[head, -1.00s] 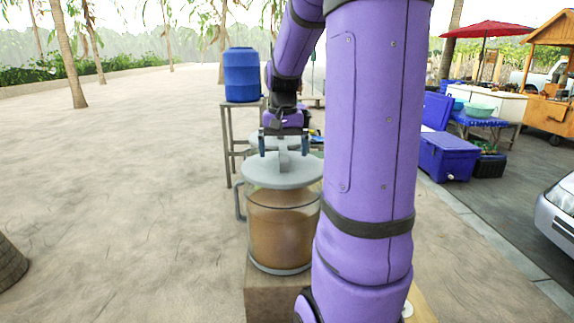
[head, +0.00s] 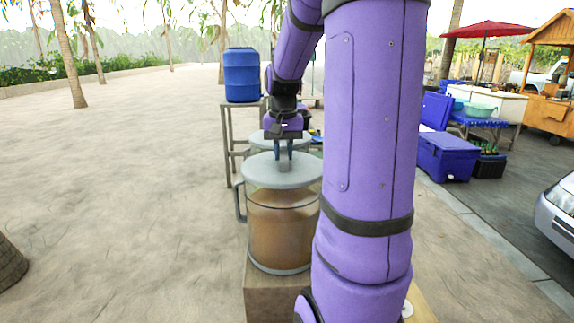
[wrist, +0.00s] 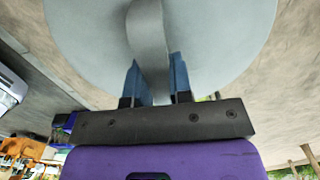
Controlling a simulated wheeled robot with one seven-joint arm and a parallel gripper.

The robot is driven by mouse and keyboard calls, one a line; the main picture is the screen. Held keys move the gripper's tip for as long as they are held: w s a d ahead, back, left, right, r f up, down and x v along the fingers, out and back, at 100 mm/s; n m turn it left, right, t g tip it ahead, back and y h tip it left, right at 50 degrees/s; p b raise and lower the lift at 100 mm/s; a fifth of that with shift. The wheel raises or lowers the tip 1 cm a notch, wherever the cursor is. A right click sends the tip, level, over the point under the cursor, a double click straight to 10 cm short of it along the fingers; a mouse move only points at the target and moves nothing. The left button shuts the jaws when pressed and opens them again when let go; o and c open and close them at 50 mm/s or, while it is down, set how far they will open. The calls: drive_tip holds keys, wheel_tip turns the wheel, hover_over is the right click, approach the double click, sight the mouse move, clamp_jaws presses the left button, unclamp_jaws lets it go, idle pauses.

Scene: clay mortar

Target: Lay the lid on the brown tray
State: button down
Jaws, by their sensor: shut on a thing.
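The lid (head: 264,174) is a round grey disc with an upright grey handle (wrist: 149,40). It lies level on top of a clear pot (head: 281,235) with brown contents. My gripper (head: 283,156) is above the lid with its blue fingers shut on the handle. In the wrist view, the fingers (wrist: 155,80) sit on either side of the handle strap, and the lid (wrist: 85,40) fills the top. I cannot make out a brown tray; my arm hides much of the area to the right of the pot.
The pot stands on a brown block (head: 268,297). Another grey round top (head: 262,139) is just behind the lid. A blue barrel (head: 242,75) stands on a stand further back. Blue coolers (head: 452,157) are at the right. Open paving lies to the left.

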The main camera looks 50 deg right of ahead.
sight(283, 147)
drive_tip(key=shift+r, duration=2.5)
